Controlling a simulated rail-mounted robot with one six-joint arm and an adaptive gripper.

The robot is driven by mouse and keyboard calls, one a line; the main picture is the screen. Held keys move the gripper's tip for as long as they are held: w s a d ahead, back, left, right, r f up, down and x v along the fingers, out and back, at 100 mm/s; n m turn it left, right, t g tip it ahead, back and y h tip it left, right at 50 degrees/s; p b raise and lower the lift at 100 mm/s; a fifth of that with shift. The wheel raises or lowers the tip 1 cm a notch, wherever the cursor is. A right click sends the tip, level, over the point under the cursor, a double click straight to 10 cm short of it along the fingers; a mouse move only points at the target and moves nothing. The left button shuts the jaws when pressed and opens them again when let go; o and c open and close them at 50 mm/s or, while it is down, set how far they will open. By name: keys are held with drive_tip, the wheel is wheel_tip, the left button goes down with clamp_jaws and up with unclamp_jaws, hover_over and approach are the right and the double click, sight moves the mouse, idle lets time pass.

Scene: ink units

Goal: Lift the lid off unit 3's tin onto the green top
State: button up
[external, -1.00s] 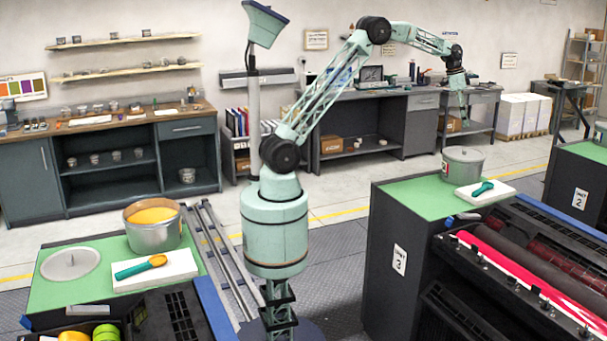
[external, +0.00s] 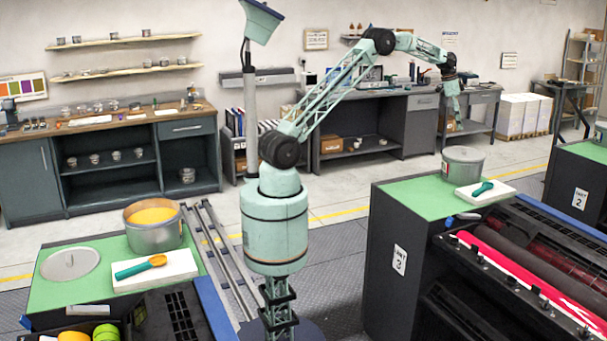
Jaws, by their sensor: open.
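Unit 3's tin (external: 461,168) is a grey metal pot standing on the green top (external: 408,196) of the dark cabinet labelled unit 3. A flat grey lid (external: 463,154) covers it; its knob is hard to make out now. My gripper (external: 455,128) hangs from the outstretched arm, pointing down, just above the tin in the picture. It is open and holds nothing. A gap shows between its fingertips and the lid, but the exact height and depth are unclear.
A white board with a teal-handled tool (external: 482,188) lies right of the tin. Bare green surface is at its left and front. Press rollers (external: 530,265) lie in front. On the near-left unit stand an open tin of orange ink (external: 154,237) and a loose lid (external: 70,264).

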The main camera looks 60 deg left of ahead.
drive_tip(key=shift+f, duration=0.15)
hover_over(464, 149)
drive_tip(key=s+a, duration=0.1)
drive_tip(key=s, duration=0.1)
drive_tip(key=shift+w+f+p, duration=0.2)
drive_tip(key=shift+f+p, duration=0.25)
drive_tip(key=shift+f, duration=3.5)
drive_tip(key=shift+f, duration=0.1)
drive_tip(key=shift+p+x, duration=0.65)
drive_tip(key=shift+x, duration=1.9)
drive_tip(key=shift+c, duration=0.5)
drive_tip(key=c, duration=0.9)
